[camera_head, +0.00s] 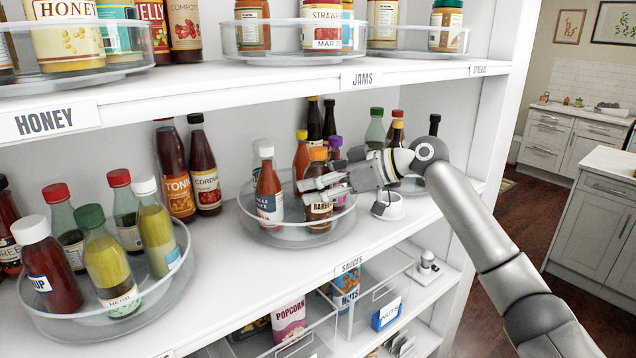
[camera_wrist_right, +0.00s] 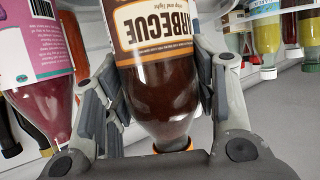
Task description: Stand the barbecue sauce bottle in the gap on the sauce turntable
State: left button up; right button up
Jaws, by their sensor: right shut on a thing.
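The barbecue sauce bottle (camera_head: 319,211), dark brown with an orange cap, is upright among the bottles on the clear sauce turntable (camera_head: 275,238) on the middle shelf. My right gripper (camera_head: 322,184) reaches in from the right and is shut around the bottle's upper body. In the right wrist view the bottle (camera_wrist_right: 160,90) is between the two fingers, its brown "BARBECUE" label above them in the picture. I cannot tell whether its base touches the turntable. A red sauce bottle with a white cap (camera_head: 269,192) stands to its left. My left gripper is not in view.
Several other bottles, including a purple-capped one (camera_head: 335,150), stand close behind and beside the held bottle. Another turntable (camera_head: 110,320) with oil and syrup bottles is at the left. The upper shelf edge (camera_head: 300,88) runs above my gripper. Bare shelf (camera_head: 225,260) lies between the turntables.

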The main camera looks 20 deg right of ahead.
jog(key=o, duration=1.3)
jog(key=shift+f, duration=0.1)
jog(key=shift+o, duration=0.2)
jog(key=b+v, duration=0.4)
jog(key=v, duration=0.8)
jog(key=shift+r, duration=0.2)
